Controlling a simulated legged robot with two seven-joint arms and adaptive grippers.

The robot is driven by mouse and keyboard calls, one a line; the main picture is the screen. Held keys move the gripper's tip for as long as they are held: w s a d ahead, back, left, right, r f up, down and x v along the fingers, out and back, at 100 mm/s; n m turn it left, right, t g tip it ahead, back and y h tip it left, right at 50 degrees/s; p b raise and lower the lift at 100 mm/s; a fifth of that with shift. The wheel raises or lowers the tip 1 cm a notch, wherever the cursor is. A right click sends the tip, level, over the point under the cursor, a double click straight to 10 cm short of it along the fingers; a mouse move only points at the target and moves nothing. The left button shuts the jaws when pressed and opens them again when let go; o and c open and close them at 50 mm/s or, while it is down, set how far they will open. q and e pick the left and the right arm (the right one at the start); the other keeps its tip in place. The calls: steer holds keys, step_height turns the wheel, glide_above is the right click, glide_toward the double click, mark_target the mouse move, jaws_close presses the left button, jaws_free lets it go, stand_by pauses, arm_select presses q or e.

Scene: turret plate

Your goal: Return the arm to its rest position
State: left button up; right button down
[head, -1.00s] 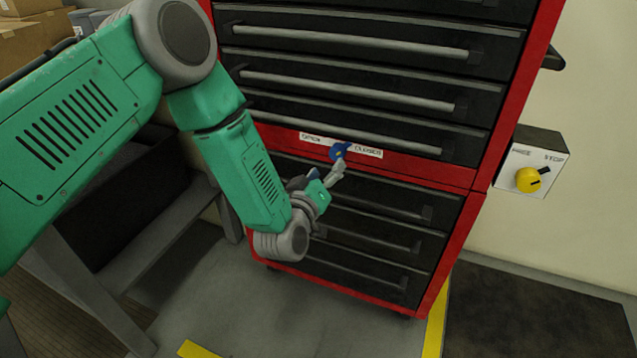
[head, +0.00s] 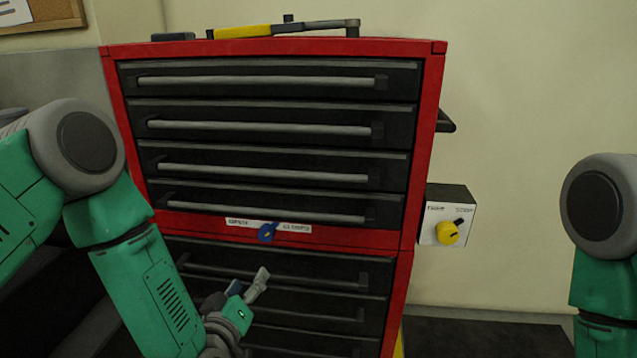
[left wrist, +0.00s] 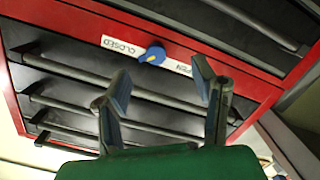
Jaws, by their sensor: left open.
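My left arm comes in from the left in the head view. My left gripper (head: 250,286) is in front of the lower drawers of the red and black tool cabinet (head: 403,240), below the blue knob (head: 268,232) on its red band. In the left wrist view the two fingers of the left gripper (left wrist: 163,95) are spread apart with nothing between them. The blue knob (left wrist: 153,55) shows beyond them, apart from the fingers. Part of my right arm shows at the right edge of the head view, but its gripper is out of view.
A yellow-handled tool (head: 243,32) lies on the cabinet top. Long drawer handles (head: 263,170) stick out of the cabinet front. The wall to the right is bare.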

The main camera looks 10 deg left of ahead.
arm_select(q)
steer(key=s+f+m+g+h+p, duration=0.1)
steer(key=s+f+m+g, duration=0.2)
steer(key=s+f+g, duration=0.3)
steer(key=s+a+f+m+g+p, duration=0.1)
steer(key=s+a+f+g, duration=0.1)
steer(key=s, duration=0.7)
steer(key=s+a+f+m+g+y+p, duration=0.1)
steer(key=s+a+f+g, duration=0.2)
steer(key=s, duration=0.6)
steer(key=s+a+f+m+g+p, duration=0.1)
steer(key=s+a+f+g, duration=0.2)
steer(key=s, duration=0.7)
steer(key=shift+m+g+y, duration=0.3)
steer(key=shift+g+y, duration=0.1)
steer(key=shift+g, duration=0.7)
